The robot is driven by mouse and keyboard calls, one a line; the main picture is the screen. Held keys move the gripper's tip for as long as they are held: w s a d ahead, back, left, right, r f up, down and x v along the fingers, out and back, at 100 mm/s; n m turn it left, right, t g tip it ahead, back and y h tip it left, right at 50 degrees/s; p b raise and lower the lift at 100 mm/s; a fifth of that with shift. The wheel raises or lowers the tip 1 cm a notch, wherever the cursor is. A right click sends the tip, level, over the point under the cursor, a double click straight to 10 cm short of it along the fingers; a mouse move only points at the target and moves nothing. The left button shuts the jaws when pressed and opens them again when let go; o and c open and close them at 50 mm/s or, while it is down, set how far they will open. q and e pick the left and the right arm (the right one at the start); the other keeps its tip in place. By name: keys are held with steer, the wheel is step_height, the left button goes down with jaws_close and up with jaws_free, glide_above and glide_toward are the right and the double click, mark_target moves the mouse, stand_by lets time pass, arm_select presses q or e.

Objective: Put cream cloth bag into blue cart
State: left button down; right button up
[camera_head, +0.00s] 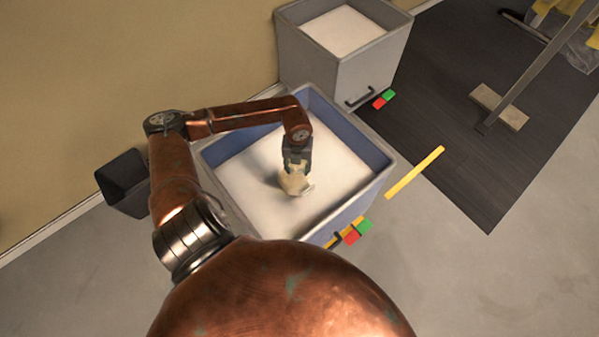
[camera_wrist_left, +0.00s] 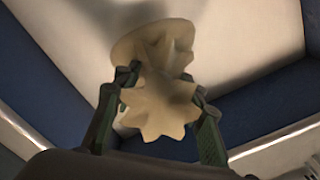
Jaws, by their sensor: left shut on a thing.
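The cream cloth bag (camera_head: 295,182) hangs from my left gripper (camera_head: 297,166), over the inside of the blue cart (camera_head: 352,130). In the left wrist view the bag (camera_wrist_left: 160,105) is between the two fingers of the gripper (camera_wrist_left: 160,100), which is shut on its gathered part. The blue walls of the cart (camera_wrist_left: 270,100) and its pale floor show around it. I cannot tell for sure whether the bag touches the floor. My right gripper is not in view.
A grey cart (camera_head: 340,65) with a pale inside stands behind the blue one. A dark bin (camera_head: 125,183) is at the left by the wall. A dark mat (camera_head: 470,110) with a rail stand (camera_head: 500,105) lies at the right. Grey floor at the lower right is clear.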

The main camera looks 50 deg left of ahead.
mark_target(299, 173)
arm_select(q)
steer(key=shift+w+d+f+b, duration=0.1)
steer(key=shift+w+f+b, duration=0.15)
steer(key=shift+f, duration=0.7)
steer(key=shift+w+f+b, duration=0.1)
steer(key=shift+f+b, duration=0.15)
steer(key=shift+f, duration=0.65)
steer(key=shift+f, duration=0.15)
steer(key=c, duration=1.2)
jaws_free()
step_height(299, 173, up, 12)
steer(key=p, duration=0.2)
steer(key=shift+r+p, duration=0.2)
steer(key=shift+p, duration=0.1)
